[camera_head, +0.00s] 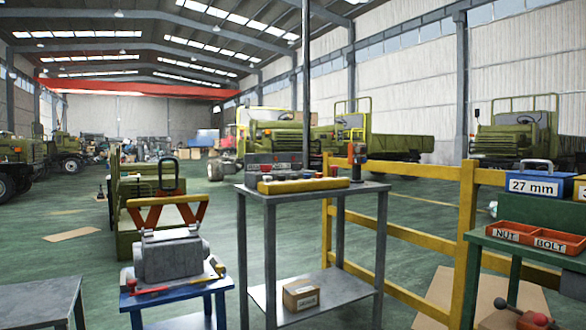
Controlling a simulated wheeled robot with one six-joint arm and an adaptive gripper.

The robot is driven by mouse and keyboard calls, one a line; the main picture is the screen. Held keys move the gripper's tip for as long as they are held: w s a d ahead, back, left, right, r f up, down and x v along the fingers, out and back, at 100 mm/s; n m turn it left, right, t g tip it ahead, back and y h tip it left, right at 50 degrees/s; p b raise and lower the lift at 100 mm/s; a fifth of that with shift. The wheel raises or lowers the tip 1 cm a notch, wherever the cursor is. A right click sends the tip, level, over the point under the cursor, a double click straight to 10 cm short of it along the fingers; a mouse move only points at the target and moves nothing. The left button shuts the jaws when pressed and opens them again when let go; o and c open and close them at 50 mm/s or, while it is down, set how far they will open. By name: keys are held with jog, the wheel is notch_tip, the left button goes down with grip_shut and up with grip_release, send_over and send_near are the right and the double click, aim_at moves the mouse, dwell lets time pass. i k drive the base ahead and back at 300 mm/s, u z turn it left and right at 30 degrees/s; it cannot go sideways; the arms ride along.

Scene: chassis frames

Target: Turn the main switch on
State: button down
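I cannot pick out a main switch for certain. A grey box with small red parts and a dark label (275,167) stands at the back of the tall grey table (313,190), behind a yellow bar (303,185). An upright dark tool with orange and blue parts (357,160) stands at that table's right end. A lever with a red knob and a dark red knob (520,314) shows at the bottom right edge, partly cut off. Whether any of these is the switch is too small to tell. My gripper is not in view.
A blue table (178,300) with a grey machine casing stands left of the tall table. A yellow railing (400,232) runs behind to the right. A green bench (520,247) holds red NUT and BOLT trays (525,237). Green trucks (522,135) stand behind. Open floor (70,270) lies left.

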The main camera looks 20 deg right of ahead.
aim_at(265, 167)
jog(key=z, duration=0.6)
jog(key=i, duration=1.55)
jog(key=u, duration=0.4)
